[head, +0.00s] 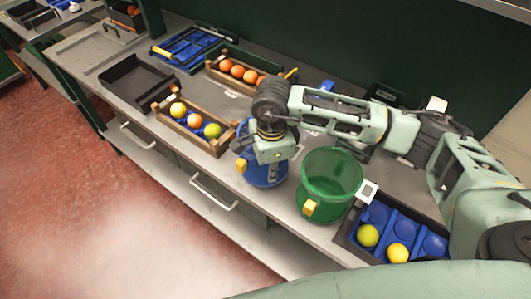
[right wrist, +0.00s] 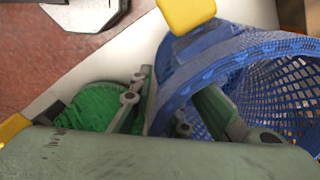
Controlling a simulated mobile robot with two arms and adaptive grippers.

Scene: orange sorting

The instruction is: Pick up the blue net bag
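The blue net bag (head: 262,178), a round mesh basket shape with a yellow tag, stands upright on the counter near its front edge. My right gripper (head: 272,172) points down into it from above and hides part of its rim. In the right wrist view the blue bag (right wrist: 255,50) fills the right side. One finger of the right gripper (right wrist: 178,88) is inside the bag and the other is outside, with the rim between them. I cannot tell whether the fingers press on the rim. My left gripper is not in view.
A green net bag (head: 328,190) stands close on the right. A blue-lined tray (head: 345,228) with fruit lies further right. A wooden crate (head: 217,146) with fruit is to the left. An empty black tray (head: 122,88) lies beyond it. The counter's front edge is close.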

